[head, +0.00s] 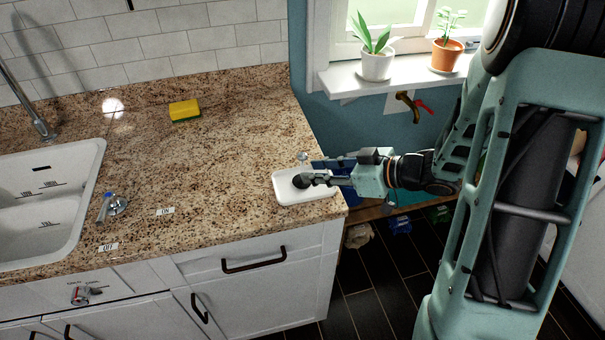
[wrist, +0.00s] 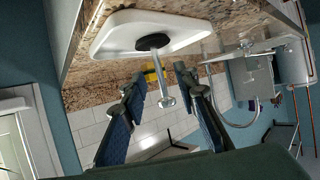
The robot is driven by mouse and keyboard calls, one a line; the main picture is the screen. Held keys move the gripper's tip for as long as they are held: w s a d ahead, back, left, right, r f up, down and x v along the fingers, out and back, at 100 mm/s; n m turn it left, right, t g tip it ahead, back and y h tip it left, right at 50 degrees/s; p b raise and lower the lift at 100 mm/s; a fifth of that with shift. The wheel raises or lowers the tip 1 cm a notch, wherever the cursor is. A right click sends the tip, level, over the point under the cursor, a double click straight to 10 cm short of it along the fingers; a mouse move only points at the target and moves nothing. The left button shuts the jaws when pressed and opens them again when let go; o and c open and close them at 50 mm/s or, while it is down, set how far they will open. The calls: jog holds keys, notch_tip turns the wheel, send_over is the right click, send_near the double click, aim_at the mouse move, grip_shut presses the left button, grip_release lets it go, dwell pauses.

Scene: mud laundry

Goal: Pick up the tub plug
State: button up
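The tub plug (head: 299,182) has a black disc base and lies on a white dish (head: 285,199) at the front right corner of the granite counter. In the wrist view the plug's black disc (wrist: 153,41) rests on the dish (wrist: 110,45), and its metal stem with a round knob points toward the camera. My gripper (head: 322,178) reaches in from the right, low over the dish. In the wrist view my gripper (wrist: 164,82) is open, with one finger on each side of the stem. Gaps show between fingers and stem, so contact is not apparent.
A yellow sponge (head: 184,110) lies farther back on the counter (head: 225,150). A white sink (head: 45,205) is at the left. A brass tap (head: 408,107) is on the blue wall. The counter's middle is mostly clear.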

aim_at(302, 170)
jog(key=x, duration=0.5)
jog(key=shift+d+f, duration=0.1)
jog(key=shift+f, duration=0.1)
jog(key=shift+c, duration=0.5)
grip_shut()
